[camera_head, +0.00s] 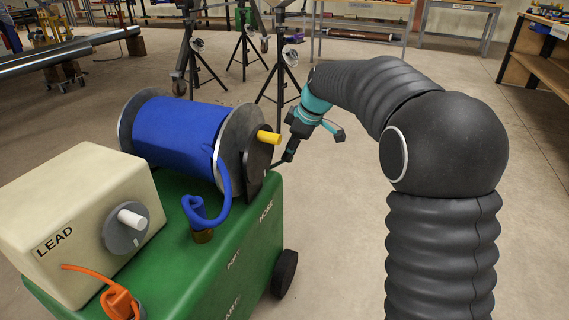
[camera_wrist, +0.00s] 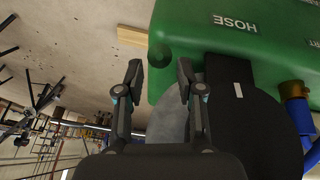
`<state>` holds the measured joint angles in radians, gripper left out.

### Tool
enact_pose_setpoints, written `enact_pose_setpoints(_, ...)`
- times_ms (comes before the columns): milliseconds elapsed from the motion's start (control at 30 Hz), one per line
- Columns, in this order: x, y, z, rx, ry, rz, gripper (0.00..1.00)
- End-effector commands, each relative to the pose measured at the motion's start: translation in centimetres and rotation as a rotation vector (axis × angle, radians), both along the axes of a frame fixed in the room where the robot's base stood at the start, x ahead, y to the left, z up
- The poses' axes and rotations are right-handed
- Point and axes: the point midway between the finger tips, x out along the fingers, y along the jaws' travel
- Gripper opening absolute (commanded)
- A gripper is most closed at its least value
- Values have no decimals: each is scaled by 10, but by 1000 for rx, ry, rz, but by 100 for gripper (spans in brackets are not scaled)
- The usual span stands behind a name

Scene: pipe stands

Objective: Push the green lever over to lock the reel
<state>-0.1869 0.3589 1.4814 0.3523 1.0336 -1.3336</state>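The reel (camera_head: 180,130) of blue hose sits on the green cart (camera_head: 262,235), between two grey round flanges. A yellow crank handle (camera_head: 268,137) sticks out of its right side. I cannot make out the green lever for certain. In the wrist view a dark green rounded knob (camera_wrist: 159,56), possibly its end, shows at the cart's edge near the HOSE label. My gripper (camera_head: 287,158) is just right of the reel in the head view. In the wrist view my gripper (camera_wrist: 160,75) is open, fingers apart and empty, with the knob beyond and between its tips.
A cream LEAD box (camera_head: 80,215) with a grey dial stands on the cart's left part. An orange plug (camera_head: 120,302) is at its front. A cart wheel (camera_head: 285,273) is below my gripper. Tripod pipe stands (camera_head: 282,60) stand behind. The floor to the right is clear.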

Motion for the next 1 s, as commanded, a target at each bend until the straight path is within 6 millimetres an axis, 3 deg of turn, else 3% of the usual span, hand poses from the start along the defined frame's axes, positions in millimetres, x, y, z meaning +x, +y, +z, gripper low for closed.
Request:
enact_pose_setpoints(100,4,8,-21,-1,3,2,37)
enact_pose_setpoints(300,9,16,-42,0,1,0,37)
enact_pose_setpoints(733,11,19,-49,0,0,0,37)
enact_pose_setpoints(900,11,19,-49,0,0,0,0)
enact_pose_setpoints(1000,11,19,-49,0,1,0,0)
